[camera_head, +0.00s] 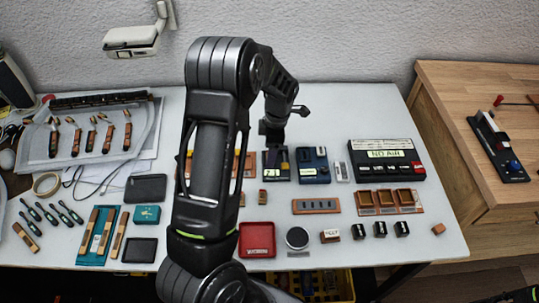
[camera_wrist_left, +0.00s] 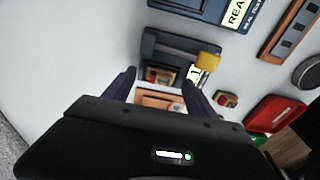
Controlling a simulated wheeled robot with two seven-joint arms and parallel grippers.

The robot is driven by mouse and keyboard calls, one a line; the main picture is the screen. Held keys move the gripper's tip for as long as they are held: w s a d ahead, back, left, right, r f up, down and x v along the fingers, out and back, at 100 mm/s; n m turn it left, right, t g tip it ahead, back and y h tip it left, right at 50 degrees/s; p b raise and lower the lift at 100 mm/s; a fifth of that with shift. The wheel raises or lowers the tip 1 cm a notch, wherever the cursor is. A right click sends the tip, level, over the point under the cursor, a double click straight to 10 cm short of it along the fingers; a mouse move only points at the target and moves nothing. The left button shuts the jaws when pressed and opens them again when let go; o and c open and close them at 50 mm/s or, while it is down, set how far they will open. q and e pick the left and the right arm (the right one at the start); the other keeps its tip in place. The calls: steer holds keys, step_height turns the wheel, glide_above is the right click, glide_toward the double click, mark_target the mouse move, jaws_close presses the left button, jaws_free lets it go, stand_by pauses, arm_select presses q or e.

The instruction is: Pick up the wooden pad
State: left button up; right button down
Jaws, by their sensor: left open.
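A small wooden block with a reddish top, which looks like the wooden pad (camera_wrist_left: 160,76), sits in a recess of a dark fixture (camera_wrist_left: 167,50) in the left wrist view. The same fixture (camera_head: 277,174) shows in the head view, where my gripper hides its back part. My left gripper (camera_wrist_left: 163,92) is open and empty, its fingers apart on either side of the pad in the picture. In the head view my left gripper (camera_head: 273,139) hangs over the back of the fixture. I cannot tell its height.
A blue box (camera_head: 312,165) stands right of the fixture. An orange-brown wooden tray (camera_wrist_left: 160,99) lies beside it. Small blocks (camera_head: 262,196) lie in front. A red tray (camera_head: 257,240), a slotted plate (camera_head: 316,206) and a black labelled box (camera_head: 386,160) are nearby.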

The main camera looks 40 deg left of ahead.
arm_select(q)
steer(key=shift+c, duration=0.5)
jaws_close()
stand_by(0.7)
step_height(320, 180, up, 10)
steer(key=b, duration=0.1)
stand_by(0.4)
stand_by(0.5)
